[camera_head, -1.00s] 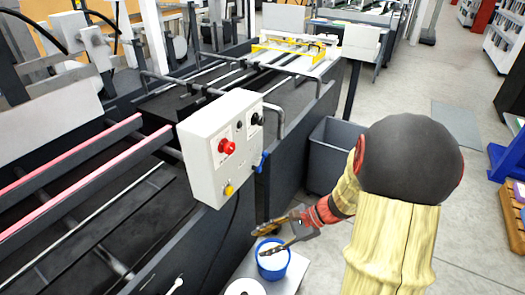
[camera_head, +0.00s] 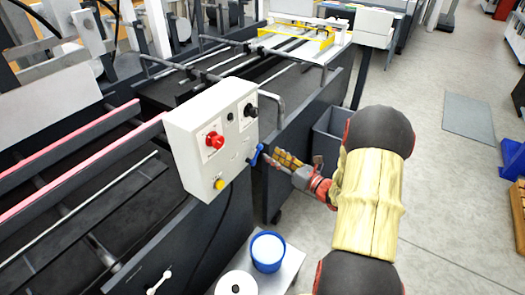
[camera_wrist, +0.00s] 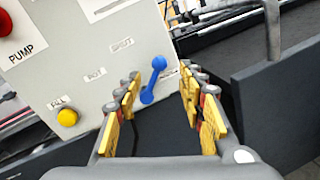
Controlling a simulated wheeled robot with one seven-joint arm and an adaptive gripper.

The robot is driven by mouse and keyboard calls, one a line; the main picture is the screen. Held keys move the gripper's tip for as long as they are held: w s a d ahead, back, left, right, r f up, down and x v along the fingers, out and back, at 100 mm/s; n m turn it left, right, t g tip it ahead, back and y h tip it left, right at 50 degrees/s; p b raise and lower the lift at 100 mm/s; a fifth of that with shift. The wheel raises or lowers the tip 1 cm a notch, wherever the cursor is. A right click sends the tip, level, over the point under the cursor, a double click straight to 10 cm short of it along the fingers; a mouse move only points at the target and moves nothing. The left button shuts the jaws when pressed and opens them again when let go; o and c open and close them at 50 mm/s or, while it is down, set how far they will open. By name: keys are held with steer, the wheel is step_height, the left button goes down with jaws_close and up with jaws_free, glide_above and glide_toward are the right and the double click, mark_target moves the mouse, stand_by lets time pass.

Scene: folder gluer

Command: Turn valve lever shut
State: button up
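The blue valve lever (camera_head: 255,154) sits on the right part of the white control box (camera_head: 188,150). My gripper (camera_head: 276,162) is close to the lever in the head view. In the wrist view my gripper (camera_wrist: 160,88) is open, with the lever between and just beyond its yellow-padded fingers. I cannot tell whether a finger touches it.
The box also carries a red PUMP button (camera_head: 214,140), a black knob (camera_head: 249,109) and a yellow FILL button (camera_head: 219,184). A blue pot (camera_head: 268,252) stands on a small table below. A grey bin (camera_head: 330,138) stands behind my arm.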

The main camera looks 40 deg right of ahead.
mark_target(256, 155)
steer(key=w+a+b, duration=0.1)
steer(key=w, duration=0.5)
steer(key=shift+c, duration=1.2)
steer(key=c, duration=0.7)
jaws_close()
